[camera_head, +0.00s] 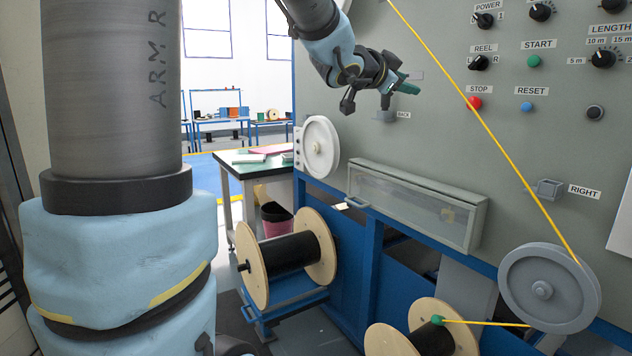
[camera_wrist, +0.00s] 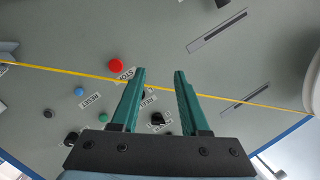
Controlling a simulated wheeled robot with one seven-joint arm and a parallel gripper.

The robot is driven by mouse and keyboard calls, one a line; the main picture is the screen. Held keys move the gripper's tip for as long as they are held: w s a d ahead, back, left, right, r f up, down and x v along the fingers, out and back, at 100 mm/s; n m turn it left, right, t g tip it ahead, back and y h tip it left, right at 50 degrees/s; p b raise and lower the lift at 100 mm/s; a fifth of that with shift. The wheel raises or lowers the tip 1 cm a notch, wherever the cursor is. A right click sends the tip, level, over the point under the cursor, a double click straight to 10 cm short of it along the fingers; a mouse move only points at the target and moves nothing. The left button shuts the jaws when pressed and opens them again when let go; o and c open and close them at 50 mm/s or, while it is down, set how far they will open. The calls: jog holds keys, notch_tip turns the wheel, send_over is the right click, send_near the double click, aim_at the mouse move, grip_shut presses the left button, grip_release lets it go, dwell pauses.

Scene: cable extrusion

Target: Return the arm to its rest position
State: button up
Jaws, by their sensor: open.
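My gripper (camera_head: 405,86) is in front of the grey control panel (camera_head: 440,60), left of the buttons. In the wrist view its two green fingers (camera_wrist: 160,72) are apart with nothing held between them. The panel and a yellow cable lie beyond the fingertips. My forearm reaches in from the top of the head view, with the gripper pointing right. A large part of my own arm fills the left of the head view.
The yellow cable (camera_head: 480,111) runs diagonally across the panel to a grey pulley (camera_head: 548,288). The panel has a red stop button (camera_head: 474,103). Wooden reels (camera_head: 252,266) stand below. A clear-fronted box (camera_head: 412,204) juts from the panel. A table (camera_head: 238,162) stands behind.

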jog(key=a+f+n+g+y+p, duration=0.2)
jog(key=a+f+n+y+p, duration=0.2)
jog(key=a+f+n+y, duration=0.95)
jog(key=s+a+f+n+g+h+p, duration=0.1)
jog(key=s+a+f+g, duration=0.2)
jog(key=s+a+f, duration=0.3)
jog(key=s+a+f+n+g+p, duration=0.1)
jog(key=s+a+f+g, duration=0.3)
jog(key=s+a, duration=0.5)
jog(key=s+f+p, duration=0.1)
jog(key=s+f, duration=0.1)
jog(key=s, duration=0.1)
jog(key=shift+s+a+f+g+h+p, duration=0.2)
jog(key=shift+g+h+p, duration=0.1)
jog(key=shift+h, duration=0.05)
